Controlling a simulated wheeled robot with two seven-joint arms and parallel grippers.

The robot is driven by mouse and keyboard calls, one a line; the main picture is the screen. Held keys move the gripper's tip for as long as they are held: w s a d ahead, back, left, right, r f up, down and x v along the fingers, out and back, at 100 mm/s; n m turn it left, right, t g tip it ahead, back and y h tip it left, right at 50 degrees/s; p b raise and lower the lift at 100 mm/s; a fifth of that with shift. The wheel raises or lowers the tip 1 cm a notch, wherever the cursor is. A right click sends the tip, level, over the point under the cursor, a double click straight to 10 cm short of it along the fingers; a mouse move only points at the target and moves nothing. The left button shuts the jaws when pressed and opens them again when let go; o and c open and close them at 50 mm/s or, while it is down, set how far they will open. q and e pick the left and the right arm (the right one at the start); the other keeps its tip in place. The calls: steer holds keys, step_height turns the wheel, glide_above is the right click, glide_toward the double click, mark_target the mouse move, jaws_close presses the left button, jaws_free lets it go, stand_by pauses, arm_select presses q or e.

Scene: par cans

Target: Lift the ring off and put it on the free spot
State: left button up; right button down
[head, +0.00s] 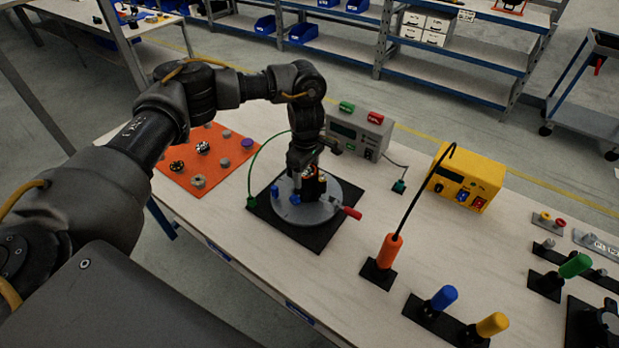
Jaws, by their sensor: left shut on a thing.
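My left gripper (305,172) points down over a round grey plate (291,212) on a black base. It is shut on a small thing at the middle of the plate. The fingers hide most of that thing, so I cannot tell its shape or whether it is clear of the plate. No ring can be made out for certain. An orange mat (221,167) to the left carries several small round parts, including a purple one (247,142), with bare areas between them. My right gripper is out of view.
A red handle (352,213) sticks out at the plate's right. A green cable (263,157) arcs on its left. A grey box (357,133) stands behind, a yellow box (467,178) and an orange handle (388,251) to the right. The table front (290,275) is clear.

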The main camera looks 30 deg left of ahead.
arm_select(q)
steer(key=shift+r+p, duration=1)
steer(key=shift+r, duration=0.9)
steer(key=shift+r+p, duration=0.85)
steer(key=shift+r, duration=0.2)
steer(key=shift+r, duration=0.1)
steer(key=shift+r+p, duration=1.2)
steer(key=shift+r, duration=0.2)
steer(key=shift+s+d+f+m, duration=0.1)
steer(key=shift+d+f+m, duration=0.1)
steer(key=shift+d+m, duration=0.25)
steer(key=s+d+f+m+b, duration=0.1)
steer(key=s+f+m, duration=0.3)
steer(key=s, duration=0.4)
steer(key=s+d+f+m+b, duration=0.1)
steer(key=s+d+f+m, duration=0.3)
steer(key=s, duration=0.5)
steer(key=shift+s+f+m+b, duration=0.2)
steer(key=shift+f+m+b, duration=0.15)
steer(key=shift+f+m, duration=0.45)
